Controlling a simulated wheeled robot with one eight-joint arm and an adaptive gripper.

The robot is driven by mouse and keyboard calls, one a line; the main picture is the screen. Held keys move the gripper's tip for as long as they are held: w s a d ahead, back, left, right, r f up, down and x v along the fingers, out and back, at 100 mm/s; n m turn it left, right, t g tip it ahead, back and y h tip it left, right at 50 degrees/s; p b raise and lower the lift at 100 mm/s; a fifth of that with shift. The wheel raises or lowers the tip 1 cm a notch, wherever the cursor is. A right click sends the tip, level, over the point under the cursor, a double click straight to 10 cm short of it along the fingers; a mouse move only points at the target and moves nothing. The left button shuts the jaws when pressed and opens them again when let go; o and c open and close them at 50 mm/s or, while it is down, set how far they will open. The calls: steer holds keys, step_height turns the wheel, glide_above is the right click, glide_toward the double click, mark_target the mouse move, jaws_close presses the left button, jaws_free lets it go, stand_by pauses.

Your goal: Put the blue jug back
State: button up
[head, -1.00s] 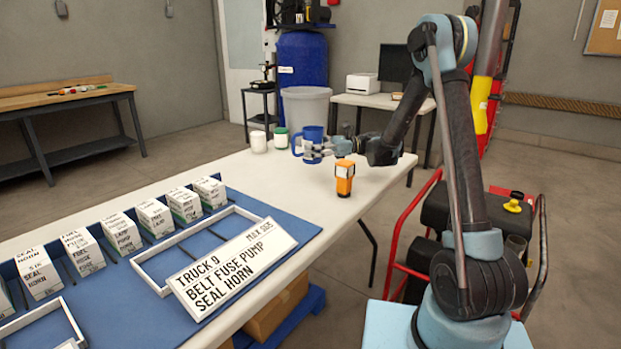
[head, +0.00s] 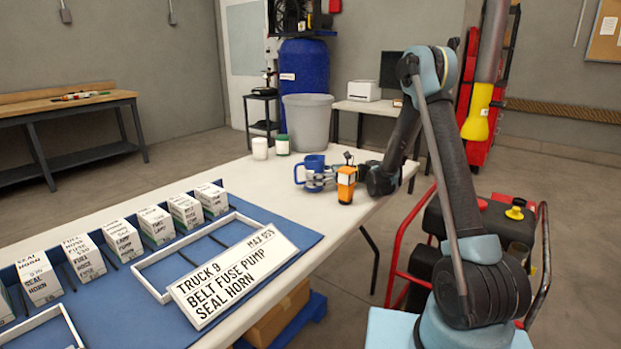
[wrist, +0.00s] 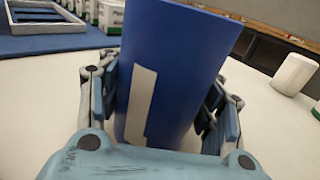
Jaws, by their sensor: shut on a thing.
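The blue jug (head: 313,164) is upright at the far end of the white table (head: 262,185), its handle toward the left in the head view. In the wrist view the jug (wrist: 178,65) fills the middle, with a pale label strip on its side. My gripper (head: 318,180) is closed around the jug's body, with fingers on both sides of it, as the wrist view shows (wrist: 165,100). The jug is at or very near the tabletop; I cannot tell whether its base touches.
An orange and black device (head: 346,185) stands just right of my gripper. A white container (head: 260,148) and a green-banded one (head: 282,145) stand behind the jug. The blue mat (head: 300,232) with labelled boxes and a sign lies nearer. Bare table lies left of the jug.

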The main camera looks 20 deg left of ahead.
steer(key=o, duration=1.3)
steer(key=v, duration=1.2)
steer(key=shift+r, duration=0.1)
